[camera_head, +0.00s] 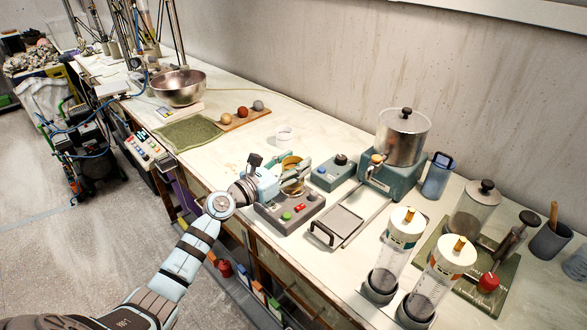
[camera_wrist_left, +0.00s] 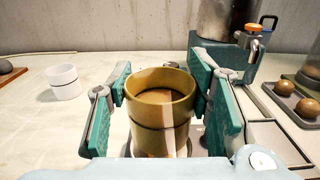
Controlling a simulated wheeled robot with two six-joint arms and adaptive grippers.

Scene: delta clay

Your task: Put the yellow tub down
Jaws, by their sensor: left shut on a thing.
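The yellow tub (camera_wrist_left: 161,112) is an open, upright, mustard-coloured cylinder with a dark ring around it. In the left wrist view it stands between the green pads of my left gripper (camera_wrist_left: 165,100), which is shut on it. I cannot tell whether the tub's base touches anything. My right gripper is not in view.
A white cup (camera_head: 284,134) stands on the bench behind the gripper. A second control box (camera_head: 336,172), a metal pot on a teal base (camera_head: 402,137) and a tray with a handle (camera_head: 343,222) lie to the right.

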